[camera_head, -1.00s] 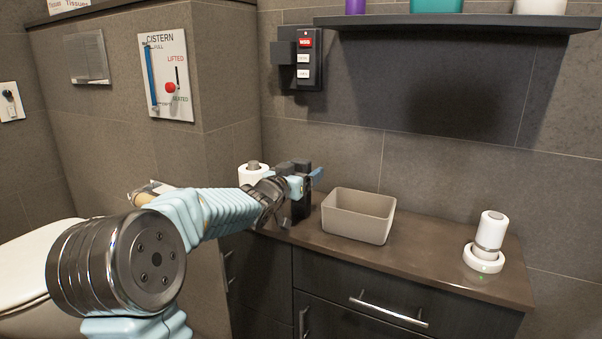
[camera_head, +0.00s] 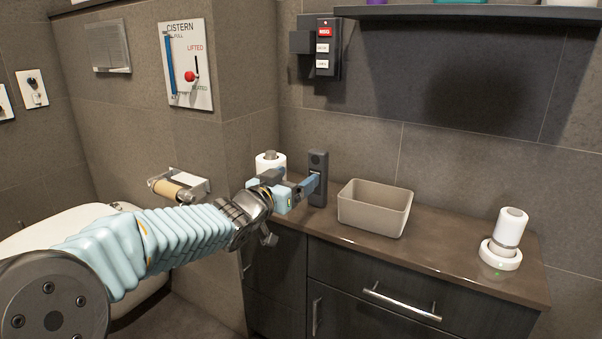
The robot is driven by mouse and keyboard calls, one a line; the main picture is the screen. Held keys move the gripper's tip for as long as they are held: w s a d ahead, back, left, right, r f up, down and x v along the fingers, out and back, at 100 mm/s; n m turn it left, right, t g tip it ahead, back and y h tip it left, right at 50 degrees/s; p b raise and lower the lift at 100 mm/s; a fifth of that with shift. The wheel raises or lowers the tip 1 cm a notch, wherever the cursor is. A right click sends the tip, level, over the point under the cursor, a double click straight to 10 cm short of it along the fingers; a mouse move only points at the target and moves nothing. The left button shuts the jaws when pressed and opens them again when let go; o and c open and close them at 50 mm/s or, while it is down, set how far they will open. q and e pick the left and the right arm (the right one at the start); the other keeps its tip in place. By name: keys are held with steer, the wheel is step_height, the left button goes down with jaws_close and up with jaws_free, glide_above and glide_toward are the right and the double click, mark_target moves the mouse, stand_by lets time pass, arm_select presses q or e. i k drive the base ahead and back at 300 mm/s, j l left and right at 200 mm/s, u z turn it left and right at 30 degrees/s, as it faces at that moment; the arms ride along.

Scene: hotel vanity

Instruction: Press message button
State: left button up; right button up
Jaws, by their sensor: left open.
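The red MSG button (camera_head: 325,32) is the top one on a dark control panel (camera_head: 331,75) on the wall, above the counter. Two white buttons (camera_head: 322,56) sit below it. My left gripper (camera_head: 307,184) is low over the back left of the counter, open, well below the panel. Its bluish finger overlaps a dark upright device (camera_head: 318,164) in the picture; I cannot tell whether they touch. Nothing shows between the fingers. My right gripper is out of view.
A beige bin (camera_head: 374,210) stands right of the gripper, and a white cylinder on a round base (camera_head: 502,252) farther right. A dark shelf (camera_head: 460,12) juts out right of the panel. Wall between panel and counter is clear.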

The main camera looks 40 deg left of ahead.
mark_target(326, 31)
steer(key=u, duration=1.45)
